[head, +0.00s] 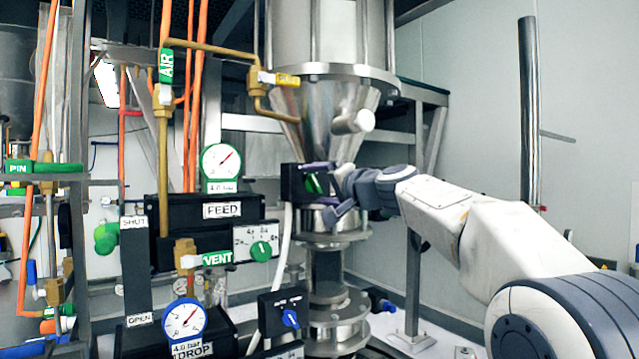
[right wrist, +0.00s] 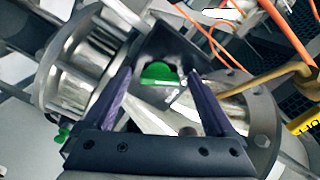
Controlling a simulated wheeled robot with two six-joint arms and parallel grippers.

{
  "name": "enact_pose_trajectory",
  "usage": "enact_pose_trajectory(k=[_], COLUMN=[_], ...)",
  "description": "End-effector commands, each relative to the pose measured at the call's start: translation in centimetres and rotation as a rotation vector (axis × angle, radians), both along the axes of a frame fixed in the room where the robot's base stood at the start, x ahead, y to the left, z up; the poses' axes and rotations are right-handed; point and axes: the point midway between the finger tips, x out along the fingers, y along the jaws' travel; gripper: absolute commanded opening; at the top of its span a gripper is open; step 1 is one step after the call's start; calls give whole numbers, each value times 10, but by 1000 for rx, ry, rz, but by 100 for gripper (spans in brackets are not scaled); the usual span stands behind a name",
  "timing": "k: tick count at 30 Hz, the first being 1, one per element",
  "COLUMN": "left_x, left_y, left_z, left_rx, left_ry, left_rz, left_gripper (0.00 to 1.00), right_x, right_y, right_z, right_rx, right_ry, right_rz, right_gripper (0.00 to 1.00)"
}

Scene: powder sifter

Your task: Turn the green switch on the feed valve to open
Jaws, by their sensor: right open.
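The green switch (head: 312,183) sits on a small black box (head: 291,184) on the valve below the steel cone. In the right wrist view the green switch (right wrist: 157,73) shows as a rounded green shape on the dark box face. My right gripper (head: 323,191) is open in front of the box. In the right wrist view the purple fingers of my right gripper (right wrist: 158,76) lie to either side of the switch; I cannot tell whether they touch it. In the head view the fingers partly cover the switch. My left gripper is not in view.
The steel cone (head: 315,115) stands above the valve, and a steel flanged pipe (head: 327,268) below. Left are the FEED panel (head: 222,211) with its gauge (head: 221,162), a green dial (head: 261,251), and a blue knob (head: 290,318). Orange hoses (head: 196,90) run upward at left.

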Motion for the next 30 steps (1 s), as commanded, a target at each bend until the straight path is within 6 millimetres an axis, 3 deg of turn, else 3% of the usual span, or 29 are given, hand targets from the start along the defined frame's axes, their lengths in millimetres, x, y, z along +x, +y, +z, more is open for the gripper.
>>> enact_pose_trajectory(k=[2,6,9,20,30], left_x=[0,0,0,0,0], left_y=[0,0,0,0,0], left_z=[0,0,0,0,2], left_rx=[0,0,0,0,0], left_ry=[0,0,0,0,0], left_rz=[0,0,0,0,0], left_gripper=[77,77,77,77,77], right_x=[0,0,0,0,0], right_y=[0,0,0,-1,-1], right_z=[0,0,0,0,1], right_rx=[0,0,0,53,264], right_ry=[0,0,0,36,177], right_rz=[0,0,0,0,0], right_gripper=[91,37,5,5,5])
